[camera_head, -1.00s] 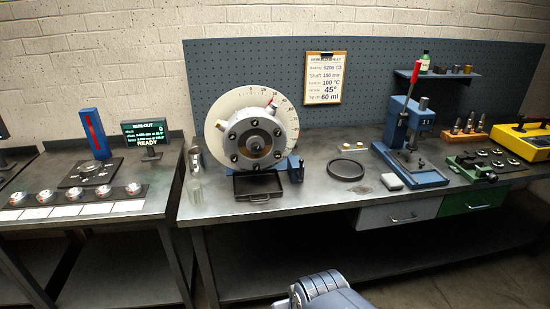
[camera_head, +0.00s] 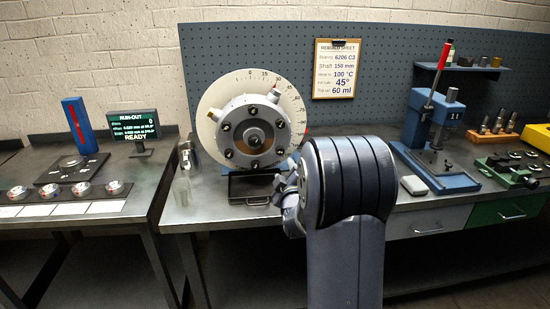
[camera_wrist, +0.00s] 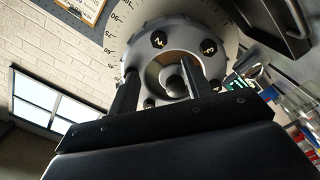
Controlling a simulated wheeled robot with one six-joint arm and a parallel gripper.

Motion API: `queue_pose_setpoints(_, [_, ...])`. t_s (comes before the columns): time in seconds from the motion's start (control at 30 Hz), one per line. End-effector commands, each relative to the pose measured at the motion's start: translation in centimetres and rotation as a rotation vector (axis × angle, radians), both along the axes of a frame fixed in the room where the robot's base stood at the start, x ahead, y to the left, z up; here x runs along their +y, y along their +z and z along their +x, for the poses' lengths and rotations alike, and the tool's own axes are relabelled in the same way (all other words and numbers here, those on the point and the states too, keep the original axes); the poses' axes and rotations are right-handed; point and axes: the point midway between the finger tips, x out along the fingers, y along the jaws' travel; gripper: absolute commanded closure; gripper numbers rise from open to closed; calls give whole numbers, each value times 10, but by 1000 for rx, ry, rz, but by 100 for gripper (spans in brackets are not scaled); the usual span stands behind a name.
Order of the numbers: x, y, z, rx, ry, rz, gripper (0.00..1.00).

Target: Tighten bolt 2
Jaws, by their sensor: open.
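The rotor's round metal hub (camera_head: 254,130) stands upright at the back of the middle bench, with several dark bolts in a ring around its centre. A white graduated dial (camera_head: 212,95) sits behind it. In the wrist view the hub (camera_wrist: 185,62) fills the upper middle, with dark marked bolt heads (camera_wrist: 158,40) and (camera_wrist: 209,46); I cannot read for sure which is bolt 2. My gripper (camera_head: 287,187) is at the hub's lower right in the head view, partly hidden by my arm. In the wrist view my gripper (camera_wrist: 160,72) is open and empty, its fingers pointing toward the hub.
A blue press (camera_head: 431,135) with a red-handled lever stands to the right. The run-out screen (camera_head: 140,126) reads READY. My arm hides the bench right of the tray.

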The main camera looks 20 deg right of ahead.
Motion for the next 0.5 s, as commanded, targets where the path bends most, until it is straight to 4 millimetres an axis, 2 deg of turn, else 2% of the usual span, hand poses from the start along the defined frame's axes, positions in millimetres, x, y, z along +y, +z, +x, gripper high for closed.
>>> queue_pose_setpoints(0.17, [-5,2,16,-3,0,-4,53])
queue_pose_setpoints(0.5, [-20,2,71,-1,1,-2,53])
